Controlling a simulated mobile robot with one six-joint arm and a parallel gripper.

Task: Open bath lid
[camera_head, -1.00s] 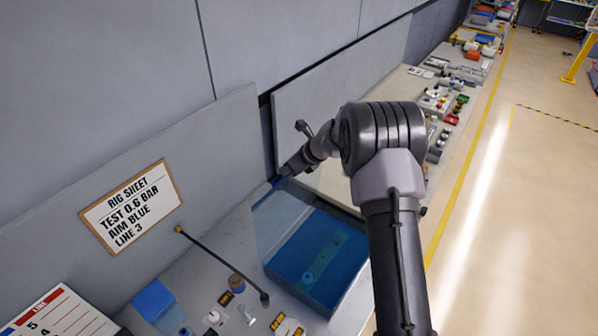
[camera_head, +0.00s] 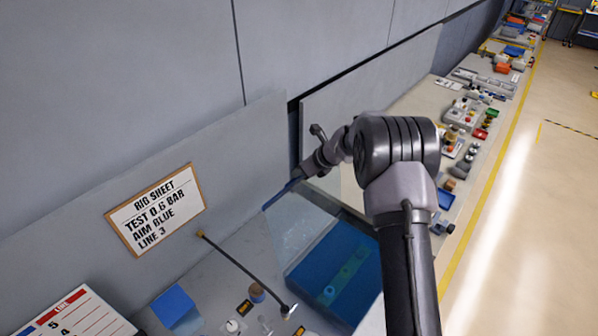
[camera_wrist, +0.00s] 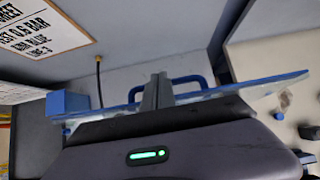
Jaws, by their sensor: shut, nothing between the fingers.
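The blue bath (camera_head: 335,278) stands on the bench left of my arm, with blue liquid and a greenish strip inside. Its clear lid (camera_head: 298,228) is raised and tilted up, with a blue bar along its upper edge. In the wrist view the lid (camera_wrist: 265,84) runs edge-on across the picture, with a blue handle (camera_wrist: 188,80) behind my fingers. My gripper (camera_head: 299,176) is at the lid's upper edge near the back wall. In the wrist view my fingers (camera_wrist: 158,88) are together and empty, at the lid; exact contact is unclear.
A rig sheet (camera_head: 155,209) hangs on the wall panel at left. A black rod (camera_head: 245,270) crosses the bench left of the bath. A blue block (camera_head: 174,305) and small fittings lie at the front. More parts fill the bench to the right.

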